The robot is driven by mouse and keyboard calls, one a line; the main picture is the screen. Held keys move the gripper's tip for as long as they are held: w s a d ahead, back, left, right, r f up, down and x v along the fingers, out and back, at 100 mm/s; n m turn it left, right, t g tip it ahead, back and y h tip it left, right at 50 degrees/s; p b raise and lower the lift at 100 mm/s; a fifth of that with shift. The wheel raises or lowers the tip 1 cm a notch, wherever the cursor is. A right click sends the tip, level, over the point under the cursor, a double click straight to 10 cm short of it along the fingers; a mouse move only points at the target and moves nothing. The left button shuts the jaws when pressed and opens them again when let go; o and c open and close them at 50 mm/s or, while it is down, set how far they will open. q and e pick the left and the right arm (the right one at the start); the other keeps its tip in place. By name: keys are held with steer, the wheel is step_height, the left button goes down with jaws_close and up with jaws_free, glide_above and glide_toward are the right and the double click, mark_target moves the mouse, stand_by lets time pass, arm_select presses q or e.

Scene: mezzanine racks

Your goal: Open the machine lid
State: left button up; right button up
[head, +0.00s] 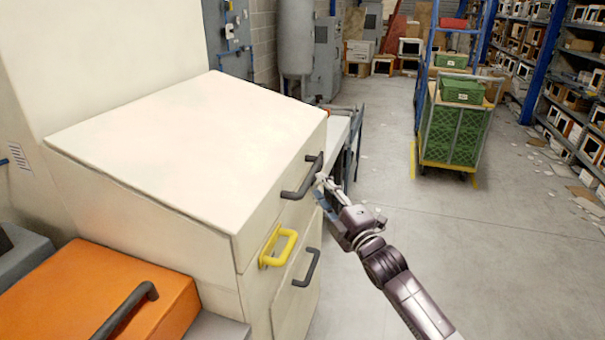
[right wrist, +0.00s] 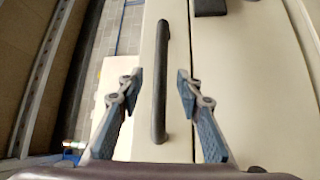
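The cream machine has a sloped lid (head: 190,130), which looks closed, with a dark bar handle (head: 303,178) on its front face. In the right wrist view the handle (right wrist: 159,80) runs between the two spread fingers of the gripper (right wrist: 157,90), with a gap on each side. The fingers are open and do not appear to touch the bar. My left gripper is not in the head view.
Below the lid handle are a yellow handle (head: 278,246) and another dark handle (head: 307,267). An orange box-shaped part (head: 85,295) with a dark handle is at lower left. A cart with green crates (head: 453,135) stands farther back. The floor at right is mostly clear.

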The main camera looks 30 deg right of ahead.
mark_target(311, 176)
steer(key=shift+w+d+r+p, duration=0.1)
steer(key=shift+w+p, duration=0.1)
steer(key=shift+w, duration=0.85)
steer(key=shift+w+d+r+p, duration=0.1)
steer(key=shift+w+r+p, duration=0.1)
steer(key=shift+w, duration=0.85)
steer(key=shift+w+d+r+p, duration=0.1)
steer(key=shift+w+p, duration=0.1)
steer(key=shift+w, duration=0.85)
steer(key=shift+c, duration=0.2)
steer(key=shift+f, duration=0.1)
jaws_close()
